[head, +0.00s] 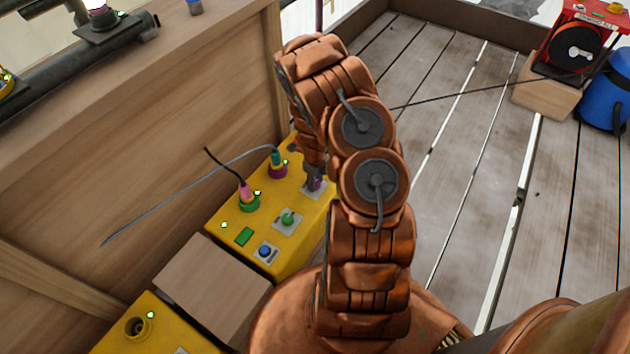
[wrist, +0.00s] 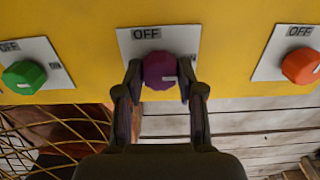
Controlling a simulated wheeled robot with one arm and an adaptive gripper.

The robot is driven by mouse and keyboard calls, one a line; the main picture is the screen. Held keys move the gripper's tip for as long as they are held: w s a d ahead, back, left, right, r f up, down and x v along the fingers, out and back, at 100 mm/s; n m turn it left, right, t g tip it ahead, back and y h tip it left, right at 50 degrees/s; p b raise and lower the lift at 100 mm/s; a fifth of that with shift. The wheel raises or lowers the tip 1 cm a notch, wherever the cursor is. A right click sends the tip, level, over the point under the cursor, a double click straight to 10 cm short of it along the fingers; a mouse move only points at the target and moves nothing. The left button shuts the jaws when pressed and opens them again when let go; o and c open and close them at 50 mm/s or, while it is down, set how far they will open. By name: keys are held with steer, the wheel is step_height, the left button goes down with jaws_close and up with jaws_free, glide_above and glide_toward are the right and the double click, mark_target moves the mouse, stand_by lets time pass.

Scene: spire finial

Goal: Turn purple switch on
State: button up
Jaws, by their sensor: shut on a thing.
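The purple switch (wrist: 160,67) is a round faceted knob on a white plate on the yellow box, in the middle of the wrist view. The plate reads "OFF" above the knob, and a small white mark shows at the knob's lower right. My gripper (wrist: 160,82) is shut on the knob, one finger on each side. In the head view my gripper (head: 315,180) reaches down to the far right part of the yellow box (head: 222,218), and a bit of the purple switch (head: 317,185) shows beside the fingers. My arm hides the box's right side.
A green knob (wrist: 24,77) and an orange-red knob (wrist: 301,66) sit on either side of the purple one. Plugs with cables, including a pink one (head: 246,191), stand up from the box near the wooden wall (head: 120,170).

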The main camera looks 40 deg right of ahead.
stand_by(0.3)
steer(key=o, duration=1.1)
steer(key=shift+o, duration=0.2)
steer(key=shift+r, duration=0.1)
step_height(320, 180, up, 12)
stand_by(0.5)
